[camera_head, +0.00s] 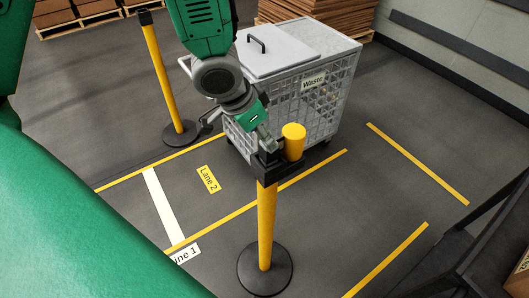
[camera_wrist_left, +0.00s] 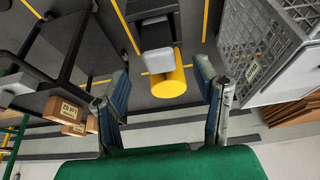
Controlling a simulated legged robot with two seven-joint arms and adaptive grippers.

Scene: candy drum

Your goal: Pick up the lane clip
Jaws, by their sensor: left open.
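I take the lane clip to be the yellow cylindrical piece (camera_head: 294,142) at the black head (camera_head: 263,168) of the near yellow post (camera_head: 267,225). In the left wrist view its round yellow end (camera_wrist_left: 170,84) shows, with grey blocks beside it. My left gripper (camera_head: 270,148) comes down from above, right at the post head, beside the yellow piece. In the left wrist view my left gripper (camera_wrist_left: 163,70) is open, with the yellow piece between its fingers and a gap on each side. Contact cannot be told. My right gripper is not in view.
A grey mesh waste cart (camera_head: 325,105) with a lid stands just behind the post. Another yellow post (camera_head: 162,80) stands at the back left. A dark rack (camera_head: 485,250) is at the right. Yellow floor lines and a "Lane 2" label (camera_head: 208,179) mark open floor.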

